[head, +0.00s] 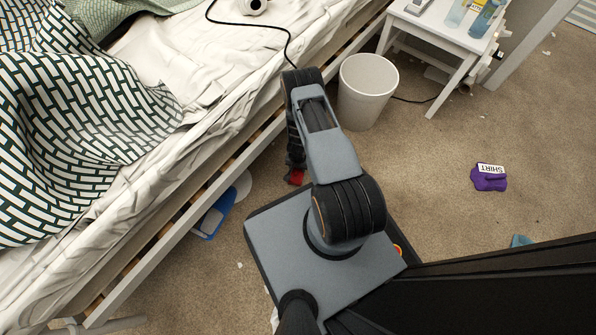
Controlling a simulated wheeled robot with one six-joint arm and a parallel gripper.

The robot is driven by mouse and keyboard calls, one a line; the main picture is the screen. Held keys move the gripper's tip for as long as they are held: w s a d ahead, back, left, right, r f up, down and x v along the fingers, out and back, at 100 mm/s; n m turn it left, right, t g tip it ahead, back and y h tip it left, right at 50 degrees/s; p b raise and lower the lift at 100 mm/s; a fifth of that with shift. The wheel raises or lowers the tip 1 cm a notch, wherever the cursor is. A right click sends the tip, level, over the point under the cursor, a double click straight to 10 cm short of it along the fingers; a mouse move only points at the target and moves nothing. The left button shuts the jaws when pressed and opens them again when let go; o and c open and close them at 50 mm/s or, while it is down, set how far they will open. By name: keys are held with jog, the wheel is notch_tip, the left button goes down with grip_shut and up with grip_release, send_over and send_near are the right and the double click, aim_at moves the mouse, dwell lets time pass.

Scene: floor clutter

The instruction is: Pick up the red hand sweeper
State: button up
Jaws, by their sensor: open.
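A small patch of red, which looks like part of the red hand sweeper (295,178), shows on the carpet beside the bed frame, just below the end of my arm. Most of it is hidden by my arm and gripper. My gripper (294,164) points down at the red patch, close above or beside it. Its dark fingers are small and partly covered by my arm, and I see nothing held between them. I cannot tell whether they touch the red thing.
The bed's wooden rail (185,215) runs along the left, close to my gripper. A white bin (367,88) stands behind my arm. A blue object (214,216) lies by the bed's edge. Open carpet lies between.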

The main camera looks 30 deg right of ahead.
grip_shut()
dwell(0.4)
jog(key=shift+r, duration=0.1)
notch_tip(320, 180, up, 8)
jog(key=p, duration=0.6)
notch_tip(320, 180, up, 2)
jog(key=p, duration=0.3)
